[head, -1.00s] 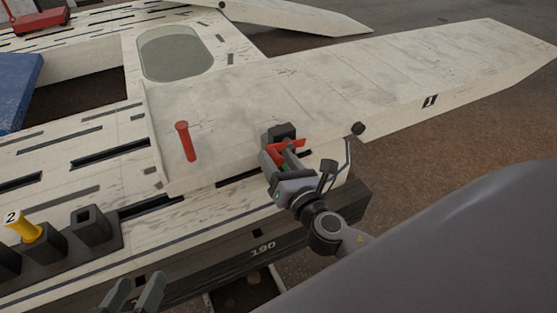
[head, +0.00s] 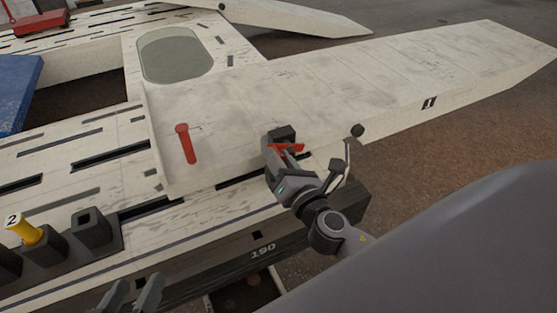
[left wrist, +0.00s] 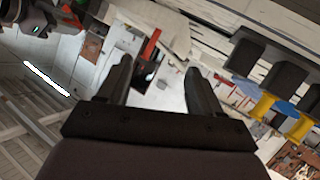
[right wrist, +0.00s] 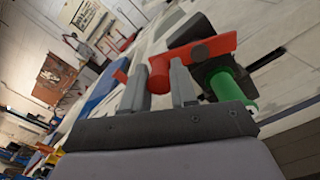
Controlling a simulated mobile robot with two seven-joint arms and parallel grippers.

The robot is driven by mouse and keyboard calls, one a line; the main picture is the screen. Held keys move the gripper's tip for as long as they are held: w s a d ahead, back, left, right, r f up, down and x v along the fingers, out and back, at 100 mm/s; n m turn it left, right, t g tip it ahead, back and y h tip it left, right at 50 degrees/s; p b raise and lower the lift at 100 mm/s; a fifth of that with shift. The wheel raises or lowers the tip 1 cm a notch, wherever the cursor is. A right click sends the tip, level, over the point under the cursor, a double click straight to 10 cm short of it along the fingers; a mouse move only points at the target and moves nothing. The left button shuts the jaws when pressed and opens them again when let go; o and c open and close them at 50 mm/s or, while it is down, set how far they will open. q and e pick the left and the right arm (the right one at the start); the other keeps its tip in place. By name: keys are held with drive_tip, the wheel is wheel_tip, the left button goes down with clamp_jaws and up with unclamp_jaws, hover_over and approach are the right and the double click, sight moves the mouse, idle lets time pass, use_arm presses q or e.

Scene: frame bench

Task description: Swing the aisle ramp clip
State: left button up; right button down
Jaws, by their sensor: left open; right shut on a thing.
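The red clip (head: 291,147) sits at the dark block (head: 282,132) on the near edge of the pale aisle ramp (head: 400,75). My right gripper (head: 280,154) is at the clip and covers part of it. In the right wrist view the fingers are shut around the clip's red round grip (right wrist: 160,76), and its flat red plate (right wrist: 212,46) runs off to the right past a dark round pivot. A green cylinder (right wrist: 234,86) is beside it. My left gripper (head: 133,292) is open and empty at the bottom of the head view, away from the clip.
Dark sockets (head: 92,228), one holding a yellow pin (head: 25,228) marked 2, are at the left. A black knob (head: 357,130) is right of the clip. A blue block (head: 18,90) lies far left.

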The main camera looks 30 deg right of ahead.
sight(298, 145)
drive_tip(key=m, duration=0.2)
drive_tip(key=r+m, duration=0.1)
drive_tip(key=shift+d+r+m+p, duration=0.2)
drive_tip(key=shift+d+m+p, duration=0.1)
drive_tip(key=shift+d+m, duration=0.1)
drive_tip(key=m, duration=0.2)
drive_tip(key=d+r+m+p, duration=0.1)
drive_tip(key=m, duration=0.1)
drive_tip(key=d+m, duration=0.1)
drive_tip(key=m, duration=0.1)
drive_tip(key=shift+s+r, duration=0.1)
drive_tip(key=shift+r, duration=0.1)
use_arm(q)
drive_tip(key=shift+s+a+r+y+p, duration=0.1)
drive_tip(key=shift+s+a+y+p, duration=0.1)
drive_tip(key=shift+a+y+p, duration=0.3)
drive_tip(key=shift+s+a+r+y+p, duration=0.1)
drive_tip(key=shift+s+a+y, duration=0.1)
drive_tip(key=shift+a, duration=0.45)
use_arm(e)
drive_tip(key=d+m, duration=0.1)
drive_tip(key=m, duration=0.2)
drive_tip(key=shift+d, duration=0.15)
use_arm(q)
drive_tip(key=shift+s+f, duration=0.1)
drive_tip(key=shift+f, duration=0.05)
use_arm(e)
drive_tip(key=c, duration=0.9)
unclamp_jaws()
